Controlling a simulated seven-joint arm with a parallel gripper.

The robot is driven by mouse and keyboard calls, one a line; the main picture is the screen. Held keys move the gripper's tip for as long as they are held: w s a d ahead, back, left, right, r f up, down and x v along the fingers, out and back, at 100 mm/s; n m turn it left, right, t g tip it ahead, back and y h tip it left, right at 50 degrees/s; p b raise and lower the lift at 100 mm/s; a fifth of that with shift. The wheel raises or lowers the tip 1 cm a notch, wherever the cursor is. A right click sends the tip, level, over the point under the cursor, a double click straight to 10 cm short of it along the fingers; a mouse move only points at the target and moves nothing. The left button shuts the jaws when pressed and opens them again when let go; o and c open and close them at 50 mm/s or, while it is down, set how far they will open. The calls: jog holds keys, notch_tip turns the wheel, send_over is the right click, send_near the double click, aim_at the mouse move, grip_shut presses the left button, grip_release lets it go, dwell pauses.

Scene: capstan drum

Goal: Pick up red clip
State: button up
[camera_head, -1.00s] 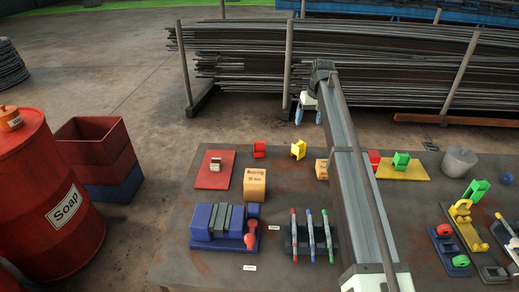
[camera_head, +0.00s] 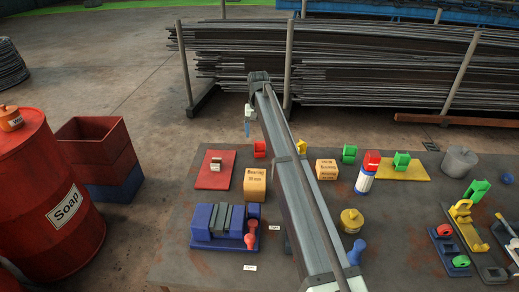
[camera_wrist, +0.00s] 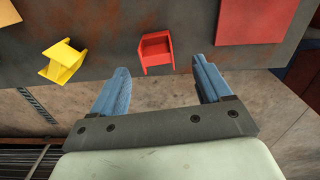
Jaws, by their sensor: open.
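The red clip (camera_head: 259,148) stands near the far edge of the table, in the middle left of the head view. In the wrist view the red clip (camera_wrist: 155,50) is at upper centre, close to the table edge. My gripper (camera_wrist: 160,65) has its two blue fingers wide apart with nothing between them. In the wrist view the clip appears ahead of the gap between the fingertips, not gripped. In the head view my gripper (camera_head: 247,128) hangs just left of and beyond the clip, partly hidden by my arm.
A yellow clip (camera_wrist: 63,63) is left of the red clip in the wrist view. A red plate (camera_head: 215,170) and a bearing box (camera_head: 255,185) are near it. My arm hides the table's middle.

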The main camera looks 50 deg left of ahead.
aim_at(260, 150)
jog(key=f, duration=0.9)
jog(key=shift+w+d, duration=0.1)
jog(key=shift+w, duration=0.1)
jog(key=shift+c, duration=0.2)
jog(key=c, duration=1)
jog(key=shift+r, duration=0.1)
